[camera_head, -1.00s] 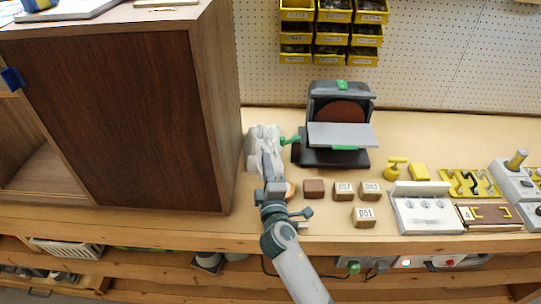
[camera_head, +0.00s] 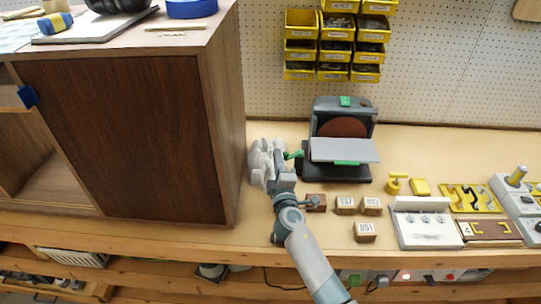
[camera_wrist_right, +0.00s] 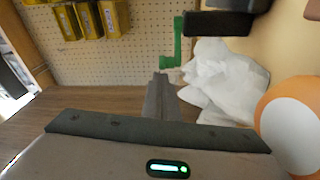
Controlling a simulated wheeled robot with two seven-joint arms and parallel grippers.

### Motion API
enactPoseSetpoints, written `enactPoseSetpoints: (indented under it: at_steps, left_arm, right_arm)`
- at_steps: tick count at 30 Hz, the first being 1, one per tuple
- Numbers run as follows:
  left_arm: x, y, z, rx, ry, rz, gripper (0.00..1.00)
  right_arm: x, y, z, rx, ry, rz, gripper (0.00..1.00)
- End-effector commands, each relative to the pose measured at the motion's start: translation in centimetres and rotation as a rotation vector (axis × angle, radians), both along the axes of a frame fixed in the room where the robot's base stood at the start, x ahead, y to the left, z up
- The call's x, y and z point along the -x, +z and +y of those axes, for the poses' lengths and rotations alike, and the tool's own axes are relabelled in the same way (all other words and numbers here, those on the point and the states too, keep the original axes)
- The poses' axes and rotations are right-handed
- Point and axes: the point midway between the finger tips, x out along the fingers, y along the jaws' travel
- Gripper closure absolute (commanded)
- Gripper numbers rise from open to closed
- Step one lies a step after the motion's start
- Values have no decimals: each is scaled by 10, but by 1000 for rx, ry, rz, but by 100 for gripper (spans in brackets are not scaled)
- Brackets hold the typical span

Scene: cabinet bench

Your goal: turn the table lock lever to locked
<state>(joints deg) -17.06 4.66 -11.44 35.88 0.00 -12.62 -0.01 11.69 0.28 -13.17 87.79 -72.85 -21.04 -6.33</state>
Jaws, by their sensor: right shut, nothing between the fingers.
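The sander (camera_head: 343,140) stands at the back of the bench, with a grey tilting table and a dark red disc. Its green lever (camera_head: 294,155) sticks out from the table's left side. In the right wrist view the lever (camera_wrist_right: 178,42) is a bent green bar beyond my fingers. My right gripper (camera_head: 279,172) is shut and empty, on the near left side of the lever. In the wrist view my right gripper (camera_wrist_right: 160,85) points at the lever's lower end. Whether they touch I cannot tell. My left gripper is not in view.
A crumpled white cloth (camera_head: 260,160) lies beside my right gripper, left of the lever. A brown cabinet (camera_head: 120,130) walls off the left. Wooden blocks (camera_head: 346,205) sit at the right. An orange and white round thing (camera_wrist_right: 290,125) is close in the wrist view.

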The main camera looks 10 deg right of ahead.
Motion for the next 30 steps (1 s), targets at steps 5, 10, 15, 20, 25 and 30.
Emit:
enactPoseSetpoints:
  at_steps: [5,10,15,20,25,30]
  left_arm:
    - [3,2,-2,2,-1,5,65]
    - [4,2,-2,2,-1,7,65]
    - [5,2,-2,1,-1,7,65]
    - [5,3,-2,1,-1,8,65]
    - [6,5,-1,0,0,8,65]
    - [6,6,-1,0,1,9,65]
  right_arm:
    - [3,0,-5,0,0,-1,100]
    - [3,-1,-5,-1,0,-1,100]
    - [3,-1,-6,0,1,-1,100]
    - [5,-1,-8,1,11,0,100]
    - [8,-1,-12,1,37,0,100]
    - [9,-1,-15,1,53,0,100]
